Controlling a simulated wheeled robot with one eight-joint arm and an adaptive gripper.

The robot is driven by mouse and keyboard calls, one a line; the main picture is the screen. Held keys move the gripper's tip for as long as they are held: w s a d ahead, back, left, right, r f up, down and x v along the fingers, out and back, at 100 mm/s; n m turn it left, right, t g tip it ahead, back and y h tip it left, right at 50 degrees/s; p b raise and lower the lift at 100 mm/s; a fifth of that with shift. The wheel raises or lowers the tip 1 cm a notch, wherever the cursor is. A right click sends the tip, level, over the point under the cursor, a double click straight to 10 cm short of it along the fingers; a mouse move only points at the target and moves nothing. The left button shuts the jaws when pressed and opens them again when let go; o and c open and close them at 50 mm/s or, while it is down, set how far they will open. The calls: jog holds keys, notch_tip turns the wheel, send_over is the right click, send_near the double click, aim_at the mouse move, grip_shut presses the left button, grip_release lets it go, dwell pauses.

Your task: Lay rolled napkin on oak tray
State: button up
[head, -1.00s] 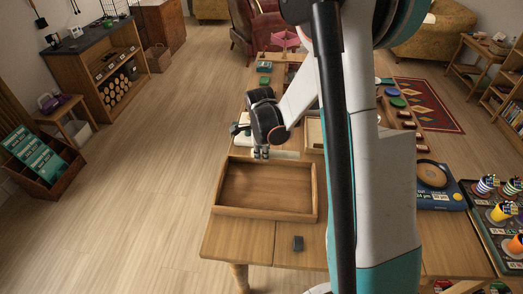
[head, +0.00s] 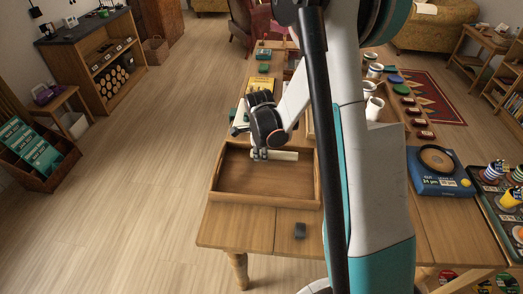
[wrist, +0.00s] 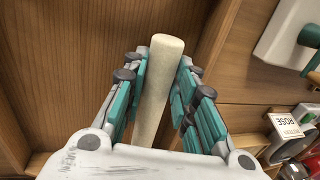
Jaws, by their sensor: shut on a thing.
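The rolled napkin (wrist: 160,80) is a cream cylinder held between the teal pads of my gripper (wrist: 161,85) in the wrist view. In the head view the napkin (head: 284,156) lies level and points to the right. My gripper (head: 262,155) is shut on it. The oak tray (head: 266,204) is a shallow wooden rectangle with raised walls on the table. The gripper and napkin are over the far part of the tray. The tray floor (wrist: 60,50) fills much of the wrist view behind the napkin. I cannot tell whether the napkin touches the tray.
A small dark block (head: 300,231) lies on the table in front of the tray. A blue box (head: 438,170) with a round item stands to the right, beside a rack of striped cups. White cups (head: 373,105) stand farther back. My arm hides part of the table.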

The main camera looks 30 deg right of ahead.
jog(key=shift+f, duration=0.4)
jog(key=o, duration=1.1)
jog(key=shift+r, duration=0.1)
jog(key=v, duration=1.2)
